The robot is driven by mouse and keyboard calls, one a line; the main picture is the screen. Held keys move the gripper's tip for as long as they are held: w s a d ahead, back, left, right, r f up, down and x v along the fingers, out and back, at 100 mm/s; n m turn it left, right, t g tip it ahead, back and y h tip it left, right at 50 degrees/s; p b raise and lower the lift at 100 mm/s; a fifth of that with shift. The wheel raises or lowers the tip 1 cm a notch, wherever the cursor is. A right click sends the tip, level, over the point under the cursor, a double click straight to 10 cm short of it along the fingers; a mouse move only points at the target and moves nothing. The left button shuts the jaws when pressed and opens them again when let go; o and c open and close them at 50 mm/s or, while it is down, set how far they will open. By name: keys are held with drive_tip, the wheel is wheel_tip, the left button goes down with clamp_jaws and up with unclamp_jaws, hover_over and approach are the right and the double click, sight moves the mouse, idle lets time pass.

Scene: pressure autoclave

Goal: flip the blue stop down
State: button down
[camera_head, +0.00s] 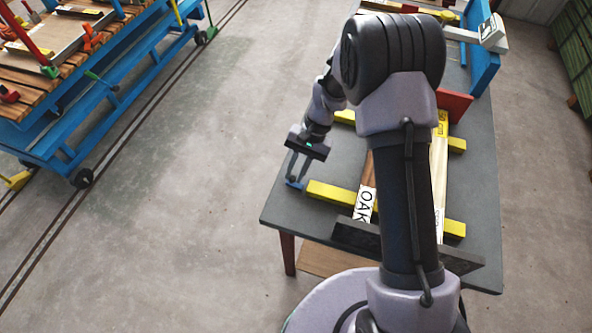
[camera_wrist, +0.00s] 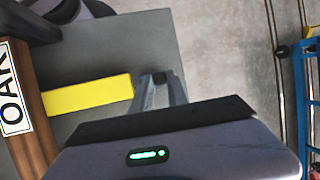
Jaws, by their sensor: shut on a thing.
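The blue stop (camera_head: 296,185) is a small blue piece at the left edge of the grey table, just left of the end of the near yellow bar. Only a little of it shows below my fingertips, so I cannot tell its angle. My gripper (camera_head: 293,178) reaches down over it with its fingertips shut on it. In the wrist view my gripper (camera_wrist: 160,79) has its two fingers close together at the table edge, with a small dark gap or part between the tips. The stop itself is mostly hidden there.
A yellow bar (camera_head: 335,194) lies close to the right of my fingers. A brown board marked OAK (camera_head: 364,203) and a pale board (camera_head: 438,170) rest across the yellow bars. A dark fence (camera_head: 350,236) stands at the near side. A blue cart (camera_head: 130,75) stands across open floor.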

drive_tip(key=shift+a+r+h+p, duration=0.25)
drive_tip(key=shift+h+p, duration=0.25)
drive_tip(key=shift+p, duration=0.25)
drive_tip(key=shift+w+a+f+g+h+p, duration=0.15)
drive_tip(key=shift+a+f+g+h+p, duration=0.15)
drive_tip(key=shift+h+p, duration=0.15)
drive_tip(key=shift+w+f+m+h, duration=0.1)
drive_tip(key=shift+f+m+h, duration=0.2)
drive_tip(key=shift+h, duration=0.05)
drive_tip(key=c, duration=1.3)
unclamp_jaws()
